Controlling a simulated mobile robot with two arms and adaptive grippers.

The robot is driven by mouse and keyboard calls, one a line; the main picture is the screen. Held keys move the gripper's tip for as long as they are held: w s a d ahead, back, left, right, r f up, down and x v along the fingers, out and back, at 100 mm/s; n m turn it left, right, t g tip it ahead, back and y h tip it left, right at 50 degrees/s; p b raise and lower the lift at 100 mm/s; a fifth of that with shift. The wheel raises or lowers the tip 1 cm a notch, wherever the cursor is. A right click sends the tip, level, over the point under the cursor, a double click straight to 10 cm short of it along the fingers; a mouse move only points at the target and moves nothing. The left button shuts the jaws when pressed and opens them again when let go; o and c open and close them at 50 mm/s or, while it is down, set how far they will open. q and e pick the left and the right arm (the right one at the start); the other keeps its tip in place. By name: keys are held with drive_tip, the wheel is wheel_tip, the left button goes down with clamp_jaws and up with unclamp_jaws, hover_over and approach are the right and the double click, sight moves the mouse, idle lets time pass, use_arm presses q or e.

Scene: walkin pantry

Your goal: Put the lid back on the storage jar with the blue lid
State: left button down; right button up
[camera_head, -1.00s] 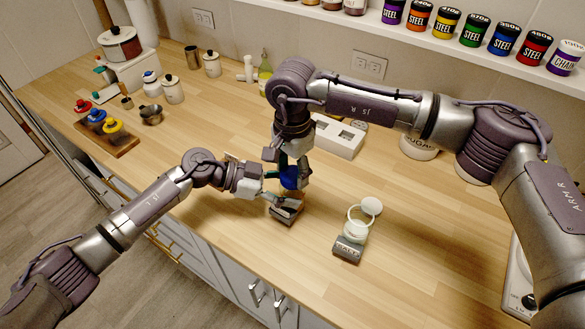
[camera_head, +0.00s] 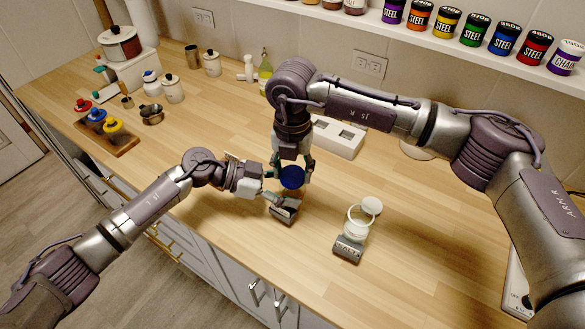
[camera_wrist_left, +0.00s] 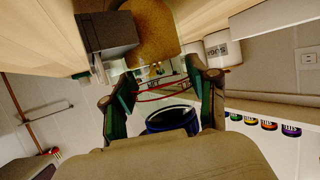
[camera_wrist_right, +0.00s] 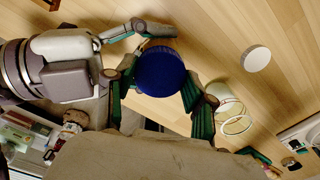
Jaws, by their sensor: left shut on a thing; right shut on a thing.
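The blue lid (camera_head: 292,177) is between the fingers of my right gripper (camera_head: 292,166), which comes down from above. In the right wrist view the lid (camera_wrist_right: 160,68) shows as a round blue disc gripped at its sides. My left gripper (camera_head: 272,191) is shut low around the storage jar, just under the lid; its fingers (camera_wrist_left: 165,90) also show in the left wrist view. The jar (camera_head: 284,211) has a dark label at its front and is mostly hidden by the gripper and lid. I cannot tell whether the lid touches the jar's rim.
A white box with openings (camera_head: 338,137) is behind. A board with coloured knobs (camera_head: 108,136) lies at the left. The counter between is clear.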

drive_tip(key=o, duration=1.3)
drive_tip(key=shift+r, duration=2.25)
drive_tip(key=shift+c, duration=0.5)
drive_tip(key=shift+n, duration=0.3)
